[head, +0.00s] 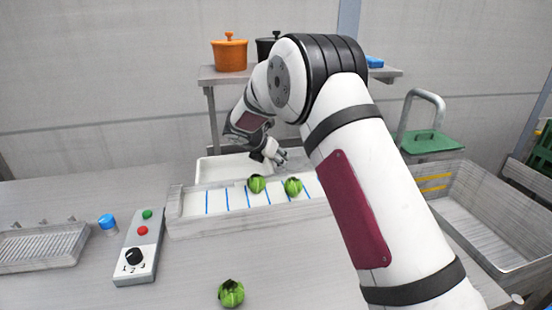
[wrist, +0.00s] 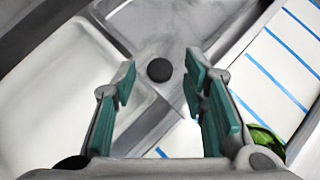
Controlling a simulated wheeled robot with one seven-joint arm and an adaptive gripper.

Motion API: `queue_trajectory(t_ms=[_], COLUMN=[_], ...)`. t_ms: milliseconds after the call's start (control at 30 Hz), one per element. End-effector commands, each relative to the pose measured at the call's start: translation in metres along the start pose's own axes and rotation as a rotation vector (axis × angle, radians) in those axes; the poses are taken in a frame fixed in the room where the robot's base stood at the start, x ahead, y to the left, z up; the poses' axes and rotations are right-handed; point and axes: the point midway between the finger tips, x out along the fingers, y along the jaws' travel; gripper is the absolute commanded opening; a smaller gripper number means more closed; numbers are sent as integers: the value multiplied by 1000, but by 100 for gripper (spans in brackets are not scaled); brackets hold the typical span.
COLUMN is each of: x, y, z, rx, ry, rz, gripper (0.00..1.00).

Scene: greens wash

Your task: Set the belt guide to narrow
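The white belt (head: 215,200) with blue cross lines runs along the middle of the bench, and it also shows at the right of the wrist view (wrist: 280,60). In the wrist view a round dark knob (wrist: 159,70) sits on a grey metal piece beside the belt, seemingly the belt guide; its setting cannot be told. My gripper (wrist: 160,82) is open and empty, its green-padded fingers to either side of the knob in the picture. Height above the knob is unclear. In the head view my gripper (head: 270,156) is at the belt's far side, hiding the knob.
Two green heads (head: 257,184) (head: 293,187) lie on the belt; another (head: 231,292) lies on the front bench. A control box (head: 140,245) with dial and buttons stands left, near a blue-capped item (head: 107,222). A white basin (head: 208,170) lies behind the belt; a metal sink (head: 490,215) is right.

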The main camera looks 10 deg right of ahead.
Motion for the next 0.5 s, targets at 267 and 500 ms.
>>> queue_trajectory(t_ms=[267,500], x=[4,4], y=[0,0], z=[0,0], rx=[1,1], ry=[0,0], rz=[0,0], gripper=[39,3])
